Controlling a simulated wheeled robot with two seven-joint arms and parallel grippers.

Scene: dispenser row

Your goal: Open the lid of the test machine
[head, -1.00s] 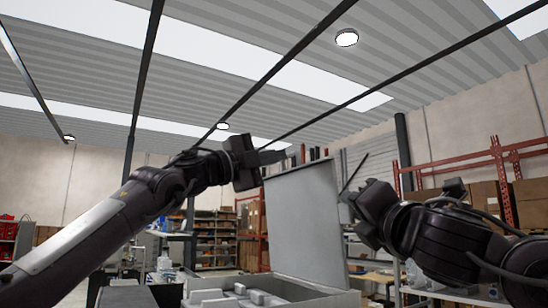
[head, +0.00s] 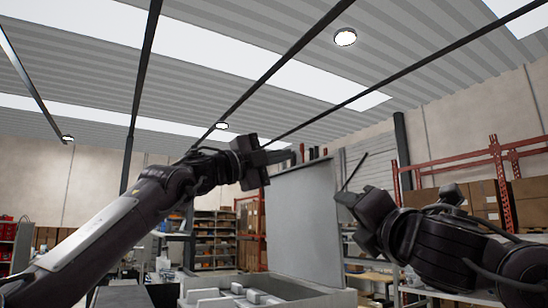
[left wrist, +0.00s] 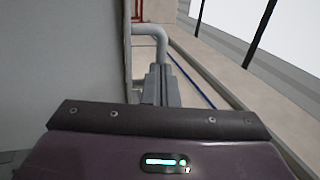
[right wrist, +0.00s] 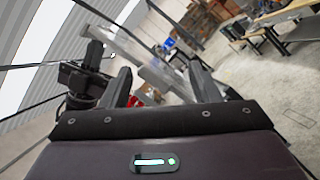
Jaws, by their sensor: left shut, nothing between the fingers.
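The test machine's lid (head: 305,220) is a flat grey panel standing up from the back of the machine's open grey box (head: 300,296) in the head view. My left gripper (head: 290,156) is shut and empty at the lid's upper left corner. Whether it touches the lid cannot be told. In the left wrist view its closed fingers (left wrist: 160,86) lie beside a large grey surface, probably the lid (left wrist: 60,55). My right gripper (head: 350,186) is to the right of the lid, apart from it. Its fingers (right wrist: 162,88) are spread and empty in the right wrist view.
Pale blocky parts (head: 225,300) lie inside the machine's box. Shelves with boxes (head: 215,240) and red racking (head: 450,165) stand behind.

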